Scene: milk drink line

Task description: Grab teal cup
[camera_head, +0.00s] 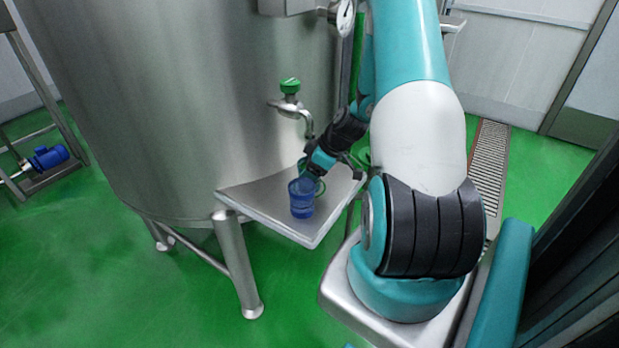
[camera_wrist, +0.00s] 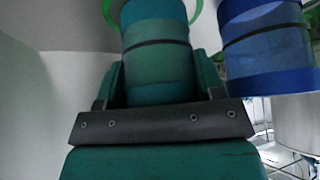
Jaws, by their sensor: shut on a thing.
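In the head view my gripper (camera_head: 318,168) reaches down over the metal shelf (camera_head: 258,208). There the teal cup is mostly hidden behind the blue cup and my gripper, and whether it touches the shelf cannot be told.
A blue see-through cup (camera_head: 301,198) stands on the shelf close beside the teal cup; it also shows right of it in the wrist view (camera_wrist: 268,50). A tap with a green handle (camera_head: 290,86) juts from the steel tank (camera_head: 180,110) above the shelf.

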